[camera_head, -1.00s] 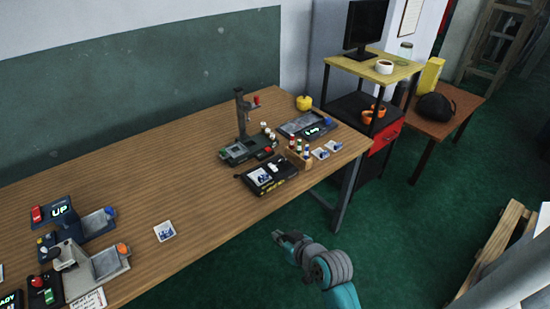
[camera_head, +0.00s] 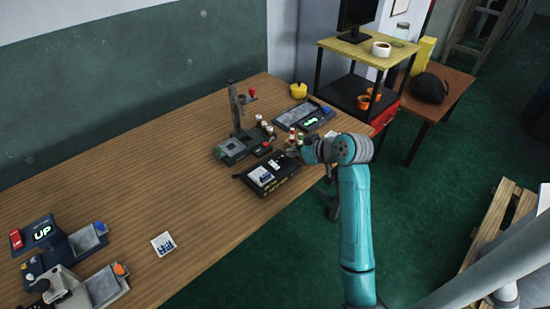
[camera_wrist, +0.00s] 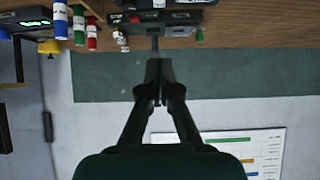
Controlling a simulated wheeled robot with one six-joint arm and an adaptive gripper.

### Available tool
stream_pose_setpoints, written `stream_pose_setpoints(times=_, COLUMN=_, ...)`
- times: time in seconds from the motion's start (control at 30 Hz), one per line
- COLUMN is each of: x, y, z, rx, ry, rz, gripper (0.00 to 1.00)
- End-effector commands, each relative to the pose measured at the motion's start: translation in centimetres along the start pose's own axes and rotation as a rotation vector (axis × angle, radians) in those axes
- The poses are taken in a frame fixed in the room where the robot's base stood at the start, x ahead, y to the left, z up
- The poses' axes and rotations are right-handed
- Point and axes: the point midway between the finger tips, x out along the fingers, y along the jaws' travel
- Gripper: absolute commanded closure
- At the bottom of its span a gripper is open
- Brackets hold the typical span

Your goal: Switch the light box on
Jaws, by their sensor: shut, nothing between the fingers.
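A flat black box (camera_head: 283,187), which looks like the light box, lies near the table's right front edge with a white and blue card (camera_head: 262,176) on top. I cannot make out its switch or whether it is lit. My gripper (camera_head: 291,152) is at the box's far right corner in the head view, partly hidden by my wrist; I cannot tell whether it touches. In the wrist view my gripper (camera_wrist: 157,70) is shut and empty, its fingertips together just below the table edge in the picture.
A dark stand with a post (camera_head: 236,112) rises behind the box. Small bottles (camera_head: 296,137) stand close to my gripper. A tray with a lit display (camera_head: 285,122) and a yellow pot (camera_head: 298,90) are farther back. The table's middle (camera_head: 150,180) is mostly clear.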

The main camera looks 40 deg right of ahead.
Motion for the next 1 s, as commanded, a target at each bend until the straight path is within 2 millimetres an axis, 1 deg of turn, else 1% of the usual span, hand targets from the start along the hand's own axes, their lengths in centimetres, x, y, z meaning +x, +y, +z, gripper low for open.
stream_pose_setpoints(times=0.27, x=0.0, y=0.0, z=0.0, rx=0.000, ry=0.000, rz=0.000, gripper=1.00)
stream_pose_setpoints(times=0.37, x=0.4, y=0.0, z=0.0, rx=0.000, ry=-0.001, rz=0.000, gripper=1.00)
stream_pose_setpoints(times=0.43, x=1.0, y=0.0, z=0.0, rx=0.000, ry=-0.001, rz=-0.001, gripper=1.00)
stream_pose_setpoints(times=0.57, x=2.9, y=-0.1, z=0.1, rx=0.000, ry=-0.002, rz=-0.002, gripper=1.00)
stream_pose_setpoints(times=0.9, x=9.3, y=-0.1, z=0.0, rx=0.001, ry=-0.001, rz=-0.002, gripper=1.00)
stream_pose_setpoints(times=0.97, x=10.3, y=-0.1, z=0.0, rx=0.001, ry=-0.001, rz=-0.001, gripper=1.00)
stream_pose_setpoints(times=1.0, x=10.7, y=-0.1, z=0.6, rx=0.002, ry=-0.002, rz=-0.001, gripper=1.00)
